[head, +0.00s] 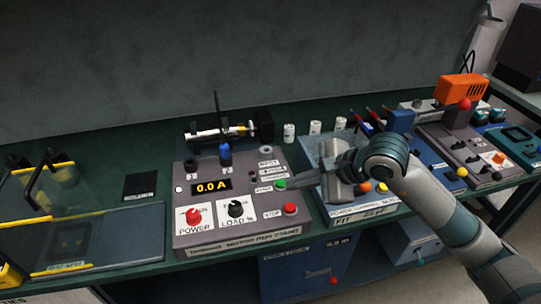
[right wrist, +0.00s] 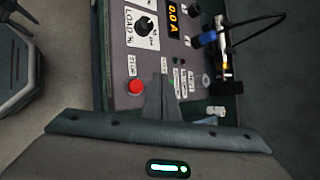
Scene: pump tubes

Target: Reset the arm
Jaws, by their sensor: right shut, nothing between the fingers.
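My right arm reaches in from the right in the head view. Its gripper (head: 296,182) is shut and empty, with the fingertips beside the green button (head: 281,184) on the grey motor run stand (head: 237,235). I cannot tell whether they touch it. In the right wrist view the closed fingers (right wrist: 159,82) point at the stand's panel, beside the red stop button (right wrist: 135,87), and the green button does not show clearly. The display (head: 212,186) reads 0.0 A. My left gripper is not in view.
A clear guard box (head: 100,240) with yellow edges stands at the left. A small motor with a shaft (head: 220,133) lies behind the stand. A blue-grey fit station (head: 365,212) and an orange-topped unit (head: 463,87) stand at the right. White cylinders (head: 289,133) stand behind.

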